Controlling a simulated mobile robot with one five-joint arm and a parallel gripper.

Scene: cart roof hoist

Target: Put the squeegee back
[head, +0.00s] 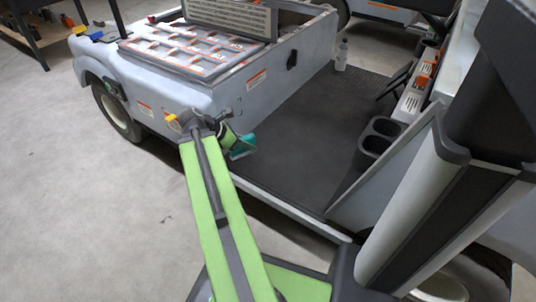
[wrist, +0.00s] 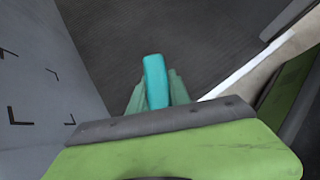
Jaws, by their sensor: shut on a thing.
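My gripper (head: 229,137) is at the end of my green arm, beside the cart's front body and over the near edge of its floor. It is shut on a teal thing, which I take to be the squeegee (head: 242,147). In the wrist view the teal squeegee (wrist: 155,82) sits between my pale green fingers (wrist: 156,95) and points away from the camera. Only this teal part shows clearly; the rest of its shape is hidden or too small to tell. It is held above the dark floor.
The cart's dark floor mat (head: 300,130) is mostly clear, with a clear bottle (head: 341,55) at its far edge. Cup holders (head: 381,133) stand at the right. In the wrist view a grey panel (wrist: 40,90) with black corner marks is close on the left.

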